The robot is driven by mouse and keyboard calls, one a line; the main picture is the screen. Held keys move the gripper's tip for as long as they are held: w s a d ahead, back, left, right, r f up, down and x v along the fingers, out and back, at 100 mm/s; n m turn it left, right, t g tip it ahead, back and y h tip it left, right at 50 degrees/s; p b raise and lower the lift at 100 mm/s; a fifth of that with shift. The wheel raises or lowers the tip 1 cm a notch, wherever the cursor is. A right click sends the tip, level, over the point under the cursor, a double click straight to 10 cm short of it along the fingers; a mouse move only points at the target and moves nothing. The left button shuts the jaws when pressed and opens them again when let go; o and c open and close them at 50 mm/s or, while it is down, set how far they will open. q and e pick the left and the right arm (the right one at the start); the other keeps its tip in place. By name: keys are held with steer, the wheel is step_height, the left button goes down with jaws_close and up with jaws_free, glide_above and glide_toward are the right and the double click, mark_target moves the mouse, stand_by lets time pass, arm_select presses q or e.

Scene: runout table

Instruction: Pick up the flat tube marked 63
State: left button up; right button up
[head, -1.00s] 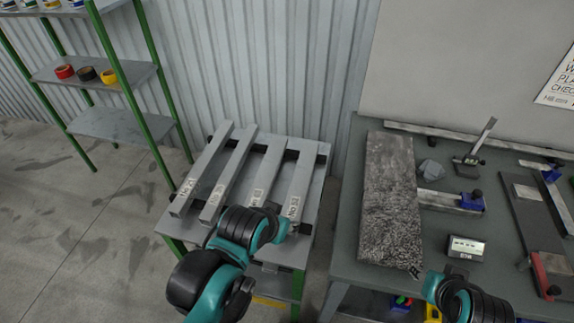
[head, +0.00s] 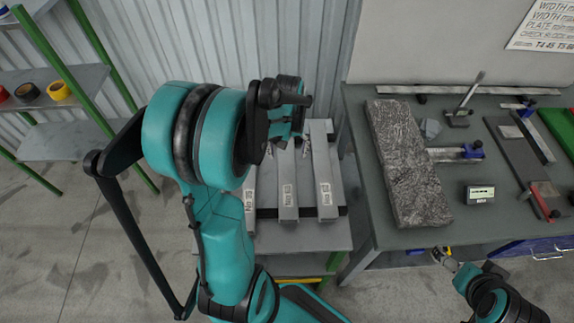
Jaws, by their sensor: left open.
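Several grey flat tubes lie side by side on the runout table (head: 320,232). Three show: a left one (head: 250,218), a middle one (head: 288,205) and a right one (head: 324,180). Each has a white label at its near end, too small for me to read surely, so I cannot tell which is 63. My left gripper (head: 293,146) is open above the far part of the tubes, near the middle and right ones; its own wrist partly hides it. My arm hides the table's left part. My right gripper (head: 443,257) is at the lower right; its jaws are unclear.
A grey workbench (head: 365,130) stands to the right, bearing a rough dark plate (head: 408,165), a small gauge box (head: 479,194) and tools. A corrugated wall (head: 230,40) rises behind the tubes. A green-framed shelf (head: 70,85) with tape rolls stands at the left.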

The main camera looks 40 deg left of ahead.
mark_target(287, 166)
arm_select(q)
step_height(287, 166, down, 8)
steer(key=shift+a+r+b, duration=0.1)
steer(key=shift+a+b, duration=0.05)
steer(key=shift+b, duration=1.1)
steer(key=shift+s, duration=0.1)
steer(key=shift+r, duration=0.1)
jaws_close()
steer(key=shift+r, duration=0.1)
